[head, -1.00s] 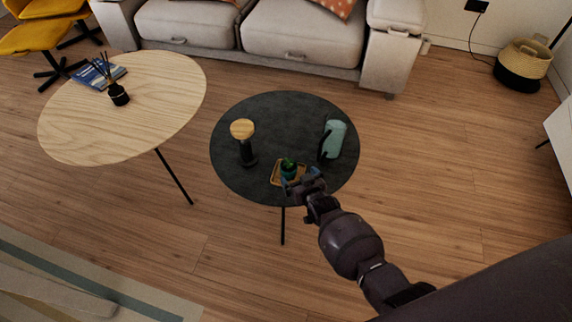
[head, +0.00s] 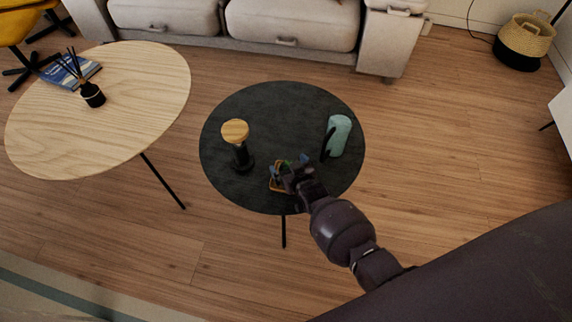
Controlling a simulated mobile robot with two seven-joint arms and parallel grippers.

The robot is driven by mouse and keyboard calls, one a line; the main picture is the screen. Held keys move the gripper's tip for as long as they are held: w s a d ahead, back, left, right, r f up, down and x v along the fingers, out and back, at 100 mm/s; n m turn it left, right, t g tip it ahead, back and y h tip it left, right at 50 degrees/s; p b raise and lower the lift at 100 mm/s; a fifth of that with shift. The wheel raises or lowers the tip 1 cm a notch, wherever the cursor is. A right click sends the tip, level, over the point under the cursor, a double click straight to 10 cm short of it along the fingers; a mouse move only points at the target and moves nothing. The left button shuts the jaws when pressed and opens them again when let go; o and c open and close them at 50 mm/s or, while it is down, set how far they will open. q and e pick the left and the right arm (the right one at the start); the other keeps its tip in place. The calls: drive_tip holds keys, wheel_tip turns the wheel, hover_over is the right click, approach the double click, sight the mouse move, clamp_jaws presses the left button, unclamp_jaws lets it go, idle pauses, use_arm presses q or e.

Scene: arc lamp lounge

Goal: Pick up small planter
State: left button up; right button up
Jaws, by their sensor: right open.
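The small planter (head: 280,168) sits at the front of the round black table (head: 265,103), on a small wooden tray (head: 275,187). My right gripper is in front of it and hides most of it, so only small bits of green and teal show. My right gripper (head: 284,170) is open, with its fingers at the planter. I cannot tell whether they touch it. My left gripper is not in view.
A black grinder-like object with a wooden top (head: 236,132) stands left of the tray. A mint green jug (head: 339,136) with a dark handle stands to the right. An oval wooden table (head: 120,120) bears a reed diffuser (head: 92,95) and a blue book (head: 66,74).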

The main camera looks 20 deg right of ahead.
drive_tip(key=shift+r, duration=0.1)
drive_tip(key=c, duration=1.1)
drive_tip(key=shift+r, duration=0.1)
